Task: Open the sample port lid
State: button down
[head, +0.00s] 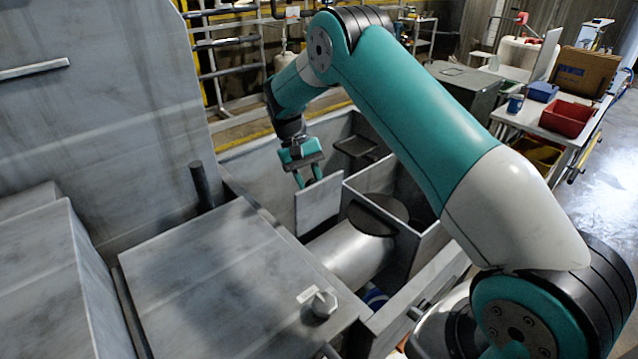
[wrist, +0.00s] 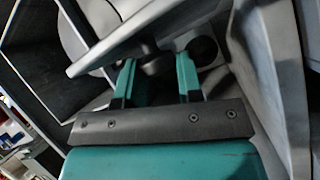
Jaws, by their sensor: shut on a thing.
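A flat, pale grey square plate, which looks like the sample port lid (head: 320,205), stands steeply tilted inside the open bay in the head view. In the wrist view the lid (wrist: 120,40) crosses the top as a slanted plate. My gripper (head: 305,181) is at the lid's upper edge. In the wrist view my gripper (wrist: 157,70) has its two teal fingers on either side of a dark, rounded handle (wrist: 154,62) by the lid. The fingers are shut on that handle. Its exact contact and the lid's hinge are hidden.
A grey pipe (head: 345,252) with a dark round top (head: 378,212) lies right of the lid. Bay partition walls (head: 395,228) stand close by. A broad metal cover with a knob (head: 320,304) is in front. A dark post (head: 202,185) stands left.

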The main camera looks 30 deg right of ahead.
jog(key=shift+w+a+f, duration=0.25)
jog(key=shift+w+f, duration=0.15)
jog(key=shift+w, duration=0.05)
jog(key=shift+w+a+f, duration=0.2)
jog(key=shift+w+f, duration=0.15)
jog(key=shift+w, duration=0.1)
jog(key=c, duration=1)
grip_release()
jog(key=shift+c, duration=0.2)
jog(key=shift+o, duration=1.3)
jog(key=shift+w+a, duration=0.1)
jog(key=shift+a, duration=0.15)
jog(key=shift+d+r, duration=0.15)
jog(key=shift+d, duration=0.2)
